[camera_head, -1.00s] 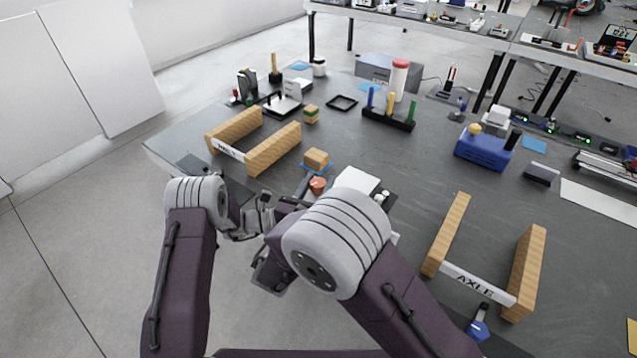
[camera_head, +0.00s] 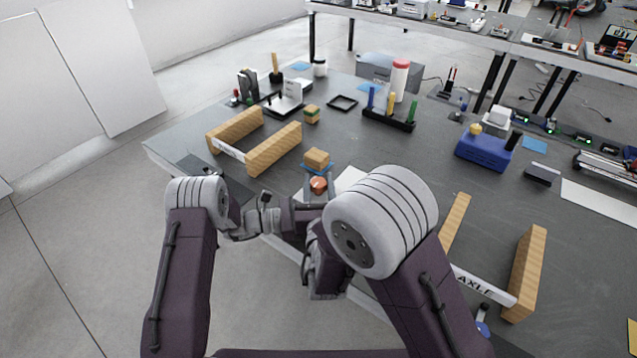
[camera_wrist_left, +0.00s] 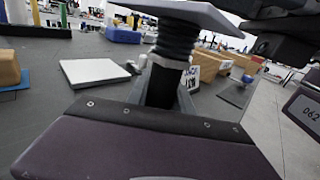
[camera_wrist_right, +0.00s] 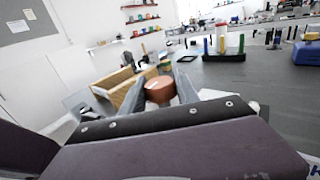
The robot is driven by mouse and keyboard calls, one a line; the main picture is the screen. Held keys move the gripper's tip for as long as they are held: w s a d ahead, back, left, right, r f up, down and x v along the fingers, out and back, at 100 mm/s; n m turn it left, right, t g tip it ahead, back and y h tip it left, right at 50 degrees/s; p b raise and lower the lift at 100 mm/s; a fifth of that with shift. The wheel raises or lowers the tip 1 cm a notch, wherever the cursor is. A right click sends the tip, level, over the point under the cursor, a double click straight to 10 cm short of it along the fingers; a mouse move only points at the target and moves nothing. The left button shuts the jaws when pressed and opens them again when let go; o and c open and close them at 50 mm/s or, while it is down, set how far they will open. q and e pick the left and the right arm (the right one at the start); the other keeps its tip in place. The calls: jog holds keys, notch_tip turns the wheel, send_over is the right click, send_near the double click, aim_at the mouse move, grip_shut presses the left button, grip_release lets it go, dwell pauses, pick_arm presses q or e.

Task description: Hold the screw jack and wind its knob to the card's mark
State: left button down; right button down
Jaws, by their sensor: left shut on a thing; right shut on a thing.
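My right gripper (camera_wrist_right: 160,93) is shut on a round copper-coloured knob (camera_wrist_right: 159,89), one finger on each side of it. The knob also shows in the head view (camera_head: 318,185), in front of a wooden block. My left gripper (camera_wrist_left: 163,95) is shut on the screw jack (camera_wrist_left: 172,52), whose black ribbed column stands between the fingers under a pale flat plate. In the head view the left fingertips and most of the jack are hidden by my right arm. A white card (camera_wrist_left: 191,78) with dark print shows behind the column; its print is too small to read surely.
The wooden block (camera_head: 316,158) sits on a blue mat just beyond the knob. A white slab (camera_head: 349,178) lies to the right. Wooden axle stands are at left (camera_head: 273,150) and right (camera_head: 526,272). A black peg rack (camera_head: 388,118) stands farther back.

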aim_at(318, 181)
jog(key=c, duration=0.9)
grip_release()
jog(key=shift+r, duration=0.1)
notch_tip(318, 181, up, 10)
pick_arm(q)
jog(key=c, duration=0.5)
grip_release()
jog(key=shift+s+a, duration=0.25)
jog(key=shift+a, duration=1.4)
jog(key=shift+s+a, duration=0.3)
jog(key=shift+a, duration=1.35)
jog(key=shift+s+a, duration=0.25)
jog(key=shift+a, duration=1.4)
